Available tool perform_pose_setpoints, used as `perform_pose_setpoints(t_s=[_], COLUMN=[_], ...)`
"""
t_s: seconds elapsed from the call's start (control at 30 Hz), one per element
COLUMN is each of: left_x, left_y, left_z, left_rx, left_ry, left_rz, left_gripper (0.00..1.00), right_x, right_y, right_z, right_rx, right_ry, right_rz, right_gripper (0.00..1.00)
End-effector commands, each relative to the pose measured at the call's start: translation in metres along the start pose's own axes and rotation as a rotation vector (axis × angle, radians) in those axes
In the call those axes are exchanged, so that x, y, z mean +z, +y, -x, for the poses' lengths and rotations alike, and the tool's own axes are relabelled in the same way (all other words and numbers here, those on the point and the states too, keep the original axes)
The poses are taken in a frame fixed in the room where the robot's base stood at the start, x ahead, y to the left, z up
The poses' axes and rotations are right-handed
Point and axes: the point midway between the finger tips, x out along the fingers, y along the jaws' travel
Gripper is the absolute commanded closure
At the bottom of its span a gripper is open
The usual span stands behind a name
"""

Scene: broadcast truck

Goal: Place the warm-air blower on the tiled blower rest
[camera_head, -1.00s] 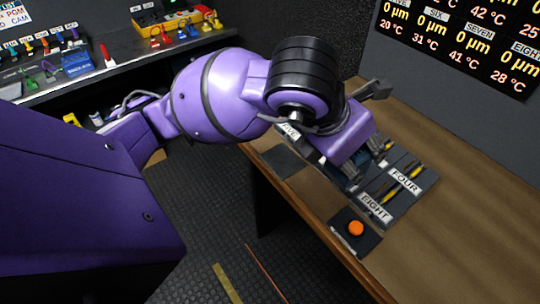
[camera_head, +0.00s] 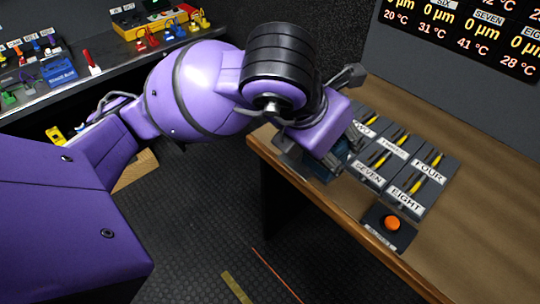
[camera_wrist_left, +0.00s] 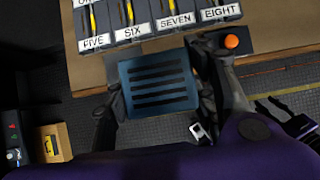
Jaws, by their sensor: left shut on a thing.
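The warm-air blower is most likely the blue slotted box (camera_wrist_left: 160,82) between my left gripper's fingers in the left wrist view. A small dark teal part of it (camera_head: 338,156) shows in the head view, under the purple wrist. My left gripper (camera_head: 316,164) is shut on it, near the front edge of the wooden table. In the wrist view one finger is at each side of the box. I cannot make out the tiled blower rest; my arm hides part of the table.
Labelled grey blocks with yellow strips, such as EIGHT (camera_head: 405,200), stand right of the gripper. An orange button (camera_head: 392,223) sits on a dark pad near the table edge. A side bench (camera_head: 110,68) holds coloured connectors. The table's right part (camera_head: 490,210) is clear.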

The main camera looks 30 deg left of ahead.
Motion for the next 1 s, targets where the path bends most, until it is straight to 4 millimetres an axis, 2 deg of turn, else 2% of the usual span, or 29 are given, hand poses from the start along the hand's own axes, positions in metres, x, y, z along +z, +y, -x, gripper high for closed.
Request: perform_pose_setpoints(t_s=[0.03, 0.07, 0.33, 0.5, 0.63, 0.87, 1.0], left_x=[-0.001, 0.000, 0.019, 0.015, 0.014, 0.012, 0.002], left_y=[0.008, 0.013, 0.067, 0.089, 0.100, 0.107, 0.110], left_z=[-0.012, -0.017, -0.054, -0.089, -0.106, -0.119, -0.137], left_rx=[0.004, 0.005, 0.005, 0.003, 0.002, 0.002, 0.000], left_ry=[0.004, 0.004, 0.001, 0.002, -0.001, 0.000, 0.003], left_rz=[0.008, 0.010, 0.012, 0.009, 0.008, 0.007, 0.006], left_gripper=[0.95, 0.95, 0.95, 0.95, 0.95, 0.95, 0.95], right_x=[0.017, 0.025, 0.016, 0.015, 0.015, 0.016, 0.018], right_y=[0.000, 0.000, 0.002, 0.001, 0.001, 0.001, 0.001], right_z=[-0.005, -0.007, -0.006, -0.006, -0.006, -0.005, -0.005], right_rx=[0.000, 0.001, 0.002, 0.002, 0.002, 0.002, 0.002], right_ry=[-0.022, -0.033, -0.025, -0.020, -0.021, -0.023, -0.026], right_rz=[0.003, 0.005, 0.007, 0.006, 0.006, 0.004, 0.003], right_gripper=[0.60, 0.60, 0.60, 0.60, 0.60, 0.60, 0.60])
